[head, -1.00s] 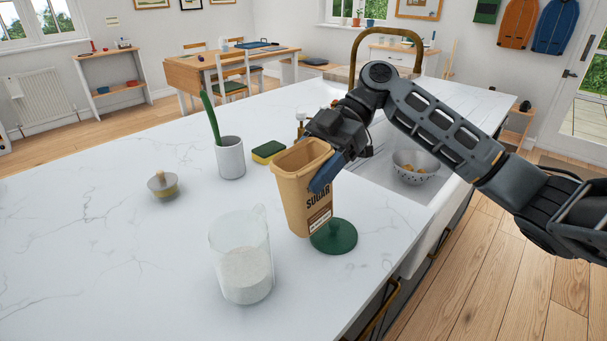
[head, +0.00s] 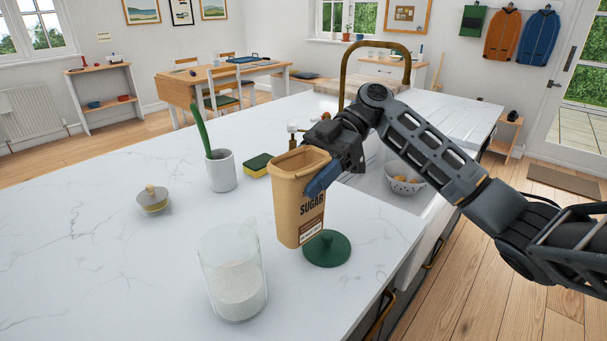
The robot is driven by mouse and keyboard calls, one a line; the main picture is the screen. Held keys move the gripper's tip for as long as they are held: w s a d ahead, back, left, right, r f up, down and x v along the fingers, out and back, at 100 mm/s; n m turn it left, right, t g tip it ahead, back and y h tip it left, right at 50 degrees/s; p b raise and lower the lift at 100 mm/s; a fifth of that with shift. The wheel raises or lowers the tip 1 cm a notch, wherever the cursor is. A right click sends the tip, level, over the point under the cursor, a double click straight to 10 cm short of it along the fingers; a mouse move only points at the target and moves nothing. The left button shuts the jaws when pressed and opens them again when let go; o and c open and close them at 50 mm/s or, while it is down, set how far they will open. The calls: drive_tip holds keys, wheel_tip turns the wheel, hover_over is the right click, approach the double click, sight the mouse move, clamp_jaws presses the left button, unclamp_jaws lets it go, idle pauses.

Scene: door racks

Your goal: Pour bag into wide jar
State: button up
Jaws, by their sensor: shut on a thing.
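The bag (head: 288,212) is a tan, open-topped container marked SUGAR, nearly upright with a slight tilt. My gripper (head: 322,178) is shut on its upper right side, with a blue finger against its face. The wide jar (head: 232,284) looks to be the clear vessel with a small handle or spout, standing in front and to the left of the bag. The bag's contents are hidden. I cannot tell whether the bag's base touches the counter.
A green lid (head: 326,249) lies beside the bag's base. A colander (head: 404,183) is in the sink. The counter's left side is clear.

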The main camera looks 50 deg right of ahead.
idle(0.3)
wheel_tip(320, 180, up, 5)
drive_tip(key=p, duration=0.2)
drive_tip(key=shift+p, duration=0.4)
drive_tip(key=shift+s, duration=0.1)
